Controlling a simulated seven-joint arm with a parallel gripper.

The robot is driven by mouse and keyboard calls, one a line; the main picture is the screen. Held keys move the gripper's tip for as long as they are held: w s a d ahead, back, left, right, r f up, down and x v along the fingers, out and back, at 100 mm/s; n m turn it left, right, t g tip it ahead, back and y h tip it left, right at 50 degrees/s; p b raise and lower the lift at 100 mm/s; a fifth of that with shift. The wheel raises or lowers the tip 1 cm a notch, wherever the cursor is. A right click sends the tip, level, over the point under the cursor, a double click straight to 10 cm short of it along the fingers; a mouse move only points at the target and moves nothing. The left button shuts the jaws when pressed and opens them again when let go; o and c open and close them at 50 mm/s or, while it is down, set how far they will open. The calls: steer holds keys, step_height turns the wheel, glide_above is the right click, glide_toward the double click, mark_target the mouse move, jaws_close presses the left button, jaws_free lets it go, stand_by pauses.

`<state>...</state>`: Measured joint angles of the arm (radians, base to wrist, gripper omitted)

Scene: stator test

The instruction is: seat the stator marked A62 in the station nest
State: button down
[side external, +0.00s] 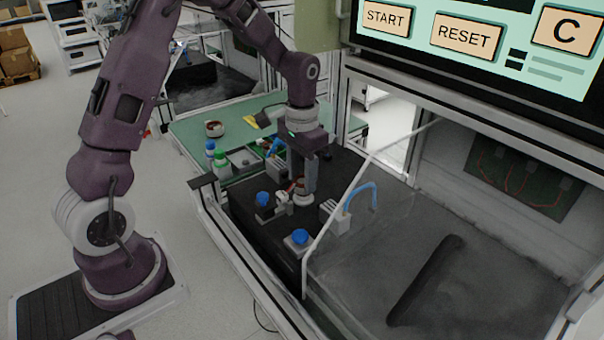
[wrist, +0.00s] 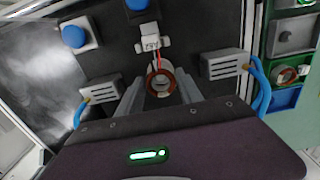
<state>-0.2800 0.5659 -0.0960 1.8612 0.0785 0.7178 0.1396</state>
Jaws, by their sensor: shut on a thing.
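The stator, a copper-coloured ring with a pale rim, is between my fingers in the wrist view (wrist: 160,82). Red leads run from it to a white tag block (wrist: 150,42), whose upside-down marking appears to read A62. In the side view my gripper (side external: 303,186) points straight down over the black work surface, shut on the stator. The fingers hide most of the stator there. A pale round piece (side external: 304,199) shows at the fingertips; I cannot tell whether it is the stator's rim or the nest. The nest is not clearly visible, nor is any gap below the stator.
Two blue buttons on boxes (side external: 262,199) (side external: 299,238) stand near my gripper. A grey block with a blue hose (side external: 335,216) stands to its right, beside a clear panel edge. Another ring-shaped part (side external: 214,129) lies on the green table (side external: 185,133).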

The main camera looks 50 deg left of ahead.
steer(key=shift+f, duration=0.15)
steer(key=shift+f, duration=0.2)
steer(key=c, duration=0.7)
jaws_free()
steer(key=shift+r, duration=0.1)
step_height(320, 180, up, 7)
